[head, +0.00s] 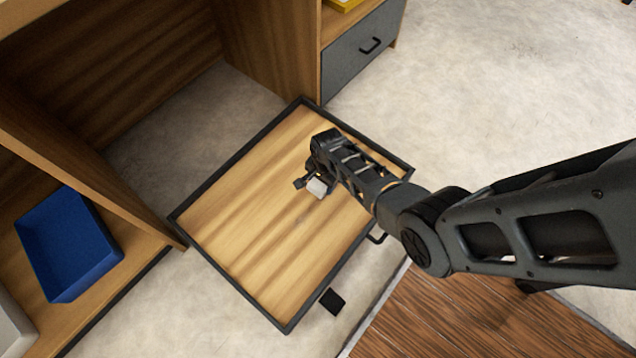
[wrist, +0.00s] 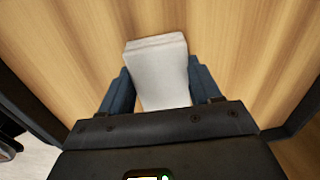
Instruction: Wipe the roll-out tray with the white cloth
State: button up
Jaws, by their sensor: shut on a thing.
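The roll-out tray (head: 262,238) is a square wooden tray with a dark rim, pulled out from the wooden unit. A faint greyish mark shows on its surface near the middle. The white cloth (head: 317,187) is a small folded piece over the tray's middle. In the wrist view the cloth (wrist: 158,72) sits between the two blue fingers of my gripper (wrist: 158,88), which is shut on it. The tray's wood (wrist: 60,35) fills the view behind it. I cannot tell whether the cloth touches the tray. My arm hides the tray's right part.
A blue bin (head: 68,245) stands on the lower shelf at left. A grey drawer (head: 362,52) with a black handle is at the top. A small black object (head: 332,301) lies on the floor by the tray's front edge. Pale floor (head: 500,95) is clear at upper right.

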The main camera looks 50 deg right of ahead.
aim_at(303, 213)
jog(key=shift+s+f+p, duration=0.1)
jog(key=shift+s+p, duration=0.25)
jog(key=shift+s, duration=0.45)
jog(key=shift+a+p, duration=0.95)
jog(key=shift+a, duration=4.15)
jog(key=shift+a+p, duration=0.5)
jog(key=shift+a, duration=2.85)
jog(key=shift+w+r, duration=0.1)
jog(key=shift+r, duration=0.2)
notch_tip(303, 213, up, 6)
jog(key=p, duration=0.5)
jog(key=shift+f+p, duration=0.1)
jog(key=shift+p, duration=0.3)
notch_tip(303, 213, up, 3)
jog(key=p, duration=0.3)
